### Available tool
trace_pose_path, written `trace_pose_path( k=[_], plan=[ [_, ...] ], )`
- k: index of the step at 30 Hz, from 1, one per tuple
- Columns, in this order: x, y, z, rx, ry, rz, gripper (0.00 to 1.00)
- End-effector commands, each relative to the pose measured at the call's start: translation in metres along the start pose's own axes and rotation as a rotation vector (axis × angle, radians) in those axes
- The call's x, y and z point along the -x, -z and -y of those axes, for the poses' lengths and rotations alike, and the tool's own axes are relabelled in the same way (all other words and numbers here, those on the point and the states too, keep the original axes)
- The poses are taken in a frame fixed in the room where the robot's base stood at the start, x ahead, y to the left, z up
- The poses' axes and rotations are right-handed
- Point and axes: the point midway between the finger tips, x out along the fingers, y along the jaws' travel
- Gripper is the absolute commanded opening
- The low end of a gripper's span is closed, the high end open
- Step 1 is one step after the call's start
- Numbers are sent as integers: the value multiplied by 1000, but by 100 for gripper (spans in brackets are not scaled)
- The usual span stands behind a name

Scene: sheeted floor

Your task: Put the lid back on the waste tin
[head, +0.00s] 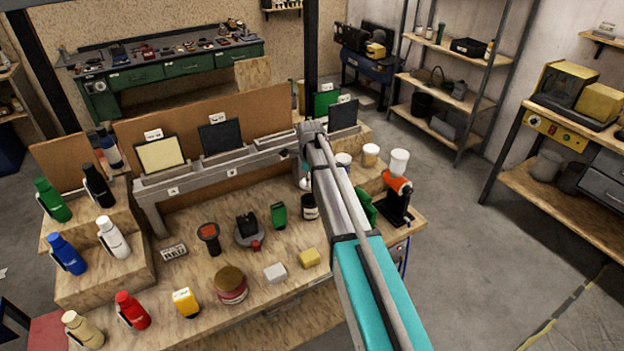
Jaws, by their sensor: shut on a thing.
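A round tin (231,289) with a brown top and a reddish, pale-labelled side stands at the front of the wooden bench. I cannot tell whether its brown top is a lid or the open inside. A small dark jar with a pale label (310,208) stands farther back, close to my arm. No separate lid can be made out. My arm reaches from the bottom right over the bench's right part. My gripper cannot be made out; the arm hides the area behind it, where a small pale thing (304,183) shows only in part.
The wooden bench (190,250) holds several coloured bottles on steps at left. An orange-and-black device (398,195) and white tubs stand at right. A grey rail (235,170) crosses the back.

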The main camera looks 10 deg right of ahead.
Motion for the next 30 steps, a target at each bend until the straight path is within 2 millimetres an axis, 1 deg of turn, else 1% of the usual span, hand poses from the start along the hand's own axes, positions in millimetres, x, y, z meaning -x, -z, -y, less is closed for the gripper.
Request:
trace_pose_path(
  k=[1, 18, 24, 30],
  plan=[
    [-5, 0, 0, 0, 0, 0, 5],
    [-44, 1, 0, -1, 0, 0, 5],
    [-54, 1, 1, -1, 0, 0, 5],
    [-58, 1, 1, -2, 0, 0, 5]
  ],
)
